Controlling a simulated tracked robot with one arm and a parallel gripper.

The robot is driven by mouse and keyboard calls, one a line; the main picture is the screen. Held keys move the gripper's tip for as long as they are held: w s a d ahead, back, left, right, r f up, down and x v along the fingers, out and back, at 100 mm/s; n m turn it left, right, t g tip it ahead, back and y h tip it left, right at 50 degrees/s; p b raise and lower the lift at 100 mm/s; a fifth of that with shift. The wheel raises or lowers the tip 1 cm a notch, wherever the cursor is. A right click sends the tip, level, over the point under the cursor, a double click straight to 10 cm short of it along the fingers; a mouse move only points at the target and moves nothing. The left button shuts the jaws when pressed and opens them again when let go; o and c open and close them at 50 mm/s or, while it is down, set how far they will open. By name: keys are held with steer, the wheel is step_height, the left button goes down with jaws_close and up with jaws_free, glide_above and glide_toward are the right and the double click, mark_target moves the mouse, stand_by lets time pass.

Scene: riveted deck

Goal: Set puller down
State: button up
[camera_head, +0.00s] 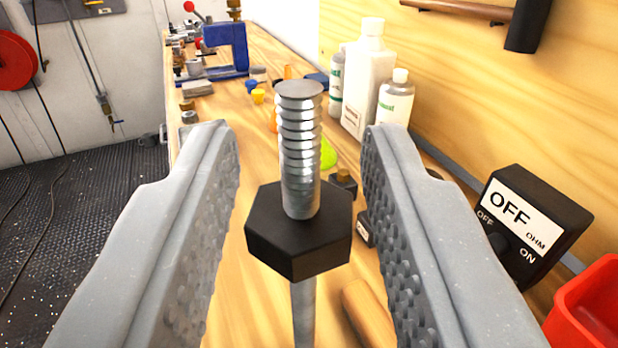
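The puller, as I take it, is the upright piece with a ribbed silver metal shaft, a black hexagonal collar (298,232) and a thinner grey rod running below it. It stands about vertical in the middle of the view, between the two grey, studded fingers of my gripper (301,150). The fingers are wide apart, with gaps seen on both sides of the shaft and collar. My gripper is open. The rod's lower end is out of view, so I cannot tell what it rests on.
A wooden bench (262,325) runs away from me, with a blue clamp (228,48) at its far end. White bottles (367,80) stand along the right wall. A black OFF/ON switch box (530,225) and a red bin (592,305) are at right. Dark floor lies left.

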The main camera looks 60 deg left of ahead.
steer(key=v, duration=0.9)
steer(key=shift+w+f, duration=0.1)
